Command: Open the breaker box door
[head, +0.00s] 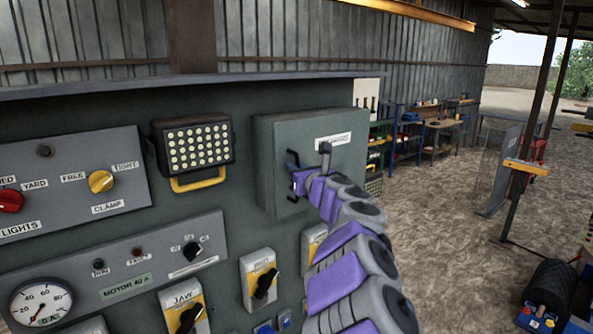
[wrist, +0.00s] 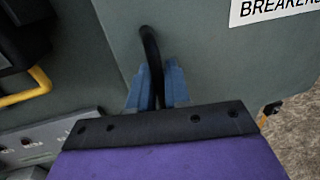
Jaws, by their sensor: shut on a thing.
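The grey-green breaker box (head: 273,135) is fixed to the dark panel, and its door looks shut. It carries a white label (head: 333,139), which reads "BREAKERS" in part in the wrist view (wrist: 280,8). The door's black bar handle (head: 292,158) is near the left side of the door. In the wrist view the handle (wrist: 149,42) runs down between the blue fingers. My gripper (wrist: 156,88) is shut on the handle, and its purple and grey arm comes in from the lower right. The fingers hide the handle's lower part.
A lamp (head: 195,145) with a yellow handle (head: 198,180) sits left of the box. Switch panels (head: 75,185) and rotary switches (head: 260,283) are left and below. Open ground (head: 440,220) lies to the right, with workbenches (head: 445,130) behind.

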